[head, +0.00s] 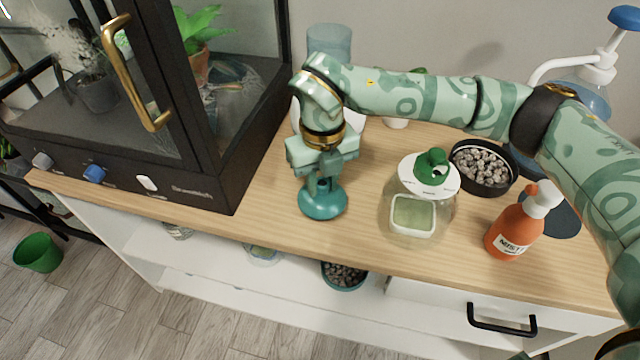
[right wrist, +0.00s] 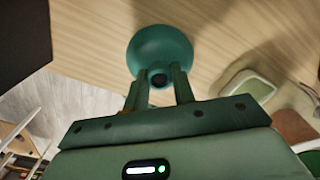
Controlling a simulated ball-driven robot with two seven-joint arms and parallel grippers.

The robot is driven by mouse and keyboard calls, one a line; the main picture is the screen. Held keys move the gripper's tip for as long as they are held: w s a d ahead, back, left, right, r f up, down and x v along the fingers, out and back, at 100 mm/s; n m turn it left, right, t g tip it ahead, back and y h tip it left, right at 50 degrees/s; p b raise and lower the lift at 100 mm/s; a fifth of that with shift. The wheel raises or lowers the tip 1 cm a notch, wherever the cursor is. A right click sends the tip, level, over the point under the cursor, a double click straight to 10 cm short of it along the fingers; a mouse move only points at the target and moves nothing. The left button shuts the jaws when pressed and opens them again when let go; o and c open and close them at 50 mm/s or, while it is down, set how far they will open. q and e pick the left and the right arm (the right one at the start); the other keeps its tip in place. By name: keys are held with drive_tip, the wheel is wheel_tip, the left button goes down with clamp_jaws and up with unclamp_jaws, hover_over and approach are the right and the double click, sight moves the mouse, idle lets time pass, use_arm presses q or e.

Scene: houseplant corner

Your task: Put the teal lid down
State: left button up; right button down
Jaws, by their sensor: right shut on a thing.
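The teal lid (head: 323,203) is a round, domed piece at the middle of the wooden worktop, near the front edge. My right gripper (head: 325,183) points down from above and is shut on the knob at the lid's top. In the right wrist view, the teal lid (right wrist: 160,55) shows beyond the two fingers, with its dark knob between their tips (right wrist: 160,80). The lid looks level and at or very close to the wood; I cannot tell whether it touches. My left gripper is not in view.
A dark glass cabinet (head: 190,180) stands left of the lid. On the right are a clear jar (head: 418,225) with a green knob, an orange spray bottle (head: 512,235) and a black bowl of pebbles (head: 482,168). Bare wood (head: 268,195) lies around the lid.

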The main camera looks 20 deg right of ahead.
sight(322, 182)
drive_tip(key=shift+w+f, duration=0.1)
drive_tip(key=shift+f, duration=0.45)
drive_tip(key=shift+r, duration=0.25)
drive_tip(key=c, duration=1.2)
unclamp_jaws()
drive_tip(key=shift+f, duration=0.1)
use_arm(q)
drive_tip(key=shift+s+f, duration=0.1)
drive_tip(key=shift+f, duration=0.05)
use_arm(e)
drive_tip(key=shift+o, duration=0.2)
use_arm(q)
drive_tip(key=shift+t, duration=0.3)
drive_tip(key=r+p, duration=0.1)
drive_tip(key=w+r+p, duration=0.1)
drive_tip(key=p, duration=0.1)
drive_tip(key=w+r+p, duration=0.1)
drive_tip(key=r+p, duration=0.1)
use_arm(e)
wheel_tip(322, 182, up, 12)
